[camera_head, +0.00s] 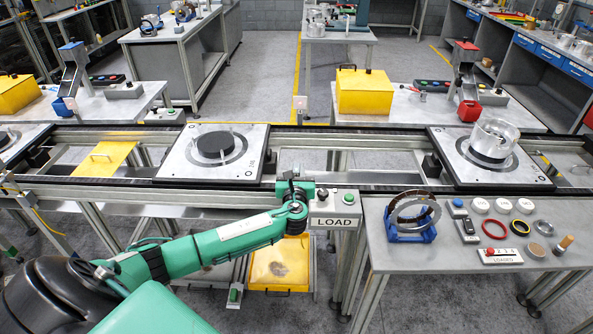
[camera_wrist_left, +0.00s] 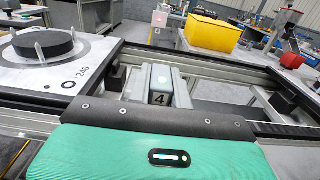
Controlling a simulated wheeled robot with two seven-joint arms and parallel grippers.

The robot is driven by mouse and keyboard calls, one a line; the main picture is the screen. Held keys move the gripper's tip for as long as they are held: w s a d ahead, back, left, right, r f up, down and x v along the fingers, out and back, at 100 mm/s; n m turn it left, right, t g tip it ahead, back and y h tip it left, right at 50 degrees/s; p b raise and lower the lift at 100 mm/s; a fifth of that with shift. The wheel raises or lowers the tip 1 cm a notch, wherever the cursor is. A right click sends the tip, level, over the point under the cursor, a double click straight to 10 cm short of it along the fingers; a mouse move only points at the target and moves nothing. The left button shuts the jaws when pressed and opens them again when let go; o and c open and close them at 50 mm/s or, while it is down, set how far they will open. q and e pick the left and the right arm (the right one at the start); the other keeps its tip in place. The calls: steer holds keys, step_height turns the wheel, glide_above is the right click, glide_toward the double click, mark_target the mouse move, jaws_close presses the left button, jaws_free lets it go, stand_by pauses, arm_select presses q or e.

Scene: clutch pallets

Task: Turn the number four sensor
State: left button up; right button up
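The number four sensor (camera_wrist_left: 160,86) is a grey box with a black "4" on its face and a pale green spot on top. It is near the middle of the left wrist view, at the near conveyor rail. My left arm reaches in from the left in the head view, and its gripper (camera_head: 294,194) is at the near rail, just left of the LOAD box. It is right at the sensor, hiding most of it in the head view. My right gripper is not in view.
A pallet (camera_head: 255,167) with a dark disc is on the conveyor to the left; another pallet (camera_head: 462,173) carries a clear ring at the right. The LOAD button box (camera_head: 335,209) is close beside my gripper. A workbench (camera_head: 455,286) with parts stands front right.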

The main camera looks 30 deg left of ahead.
arm_select(q)
steer(key=shift+m+t+h, duration=0.3)
steer(key=shift+h, duration=0.1)
jaws_close()
steer(key=shift+a+m+t+h, duration=0.15)
steer(key=shift+m+t+h, duration=0.15)
steer(key=shift+m+h, duration=0.3)
steer(key=shift+s+f+m+t+h+b, duration=0.1)
steer(key=shift+m+t+h+b, duration=0.45)
steer(key=shift+h, duration=0.65)
steer(key=m+h+b, duration=0.1)
steer(key=h+b, duration=0.1)
steer(key=m+h+b, duration=0.2)
steer(key=shift+a+f+m+t+h+b, duration=0.1)
steer(key=shift+a+m+t+h+b, duration=0.15)
steer(key=shift+h+b, duration=0.15)
steer(key=shift+r+m+h+b, duration=0.25)
steer(key=shift+m+h+b, duration=0.45)
steer(key=shift+h+b, duration=0.55)
steer(key=o, duration=0.9)
jaws_free()
steer(key=shift+s, duration=0.1)
